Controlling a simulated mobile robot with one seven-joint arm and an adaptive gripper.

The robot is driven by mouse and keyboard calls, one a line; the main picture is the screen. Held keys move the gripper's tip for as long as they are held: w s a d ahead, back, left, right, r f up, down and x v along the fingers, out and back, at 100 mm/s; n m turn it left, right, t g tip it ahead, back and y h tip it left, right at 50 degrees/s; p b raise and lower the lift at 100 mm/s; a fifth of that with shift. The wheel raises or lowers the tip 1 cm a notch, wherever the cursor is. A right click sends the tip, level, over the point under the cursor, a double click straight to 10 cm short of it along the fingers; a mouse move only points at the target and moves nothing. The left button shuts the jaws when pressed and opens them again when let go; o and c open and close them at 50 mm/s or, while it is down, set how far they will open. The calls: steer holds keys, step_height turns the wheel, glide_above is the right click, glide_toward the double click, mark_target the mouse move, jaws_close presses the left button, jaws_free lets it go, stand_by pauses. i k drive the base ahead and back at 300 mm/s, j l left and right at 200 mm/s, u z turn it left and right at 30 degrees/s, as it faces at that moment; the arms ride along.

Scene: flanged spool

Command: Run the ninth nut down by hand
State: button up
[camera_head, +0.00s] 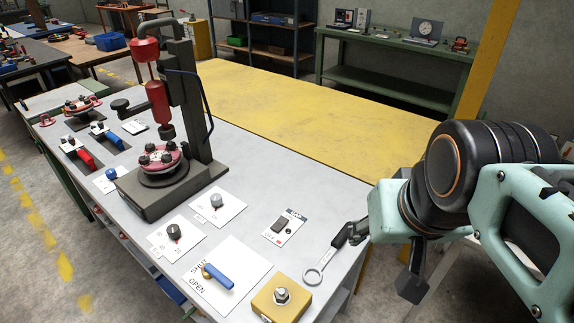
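A red flanged piece (154,157) with several dark nuts (166,158) on its top sits on the base of a grey press-like stand (180,100). A second red flanged piece (82,104) with dark nuts is at the far left of the bench. A silver nut (281,295) sits on a yellow block (266,304) at the front. I cannot tell which nut is the ninth. My gripper (384,258) is at the right, over the bench edge, its dark fingers spread apart. Nothing shows between them. A ring spanner (314,276) lies by the left finger; whether they touch is unclear.
The grey bench (255,190) carries knobs on white plates, a blue-handled valve (218,276) marked OPEN and a black switch (280,225). A yellow surface (300,110) lies behind. A yellow post (488,60) rises behind my arm. The bench between stand and switch is mostly free.

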mark_target(282, 297)
steer(key=k+u, duration=0.1)
steer(key=u, duration=0.7)
steer(key=i, duration=0.1)
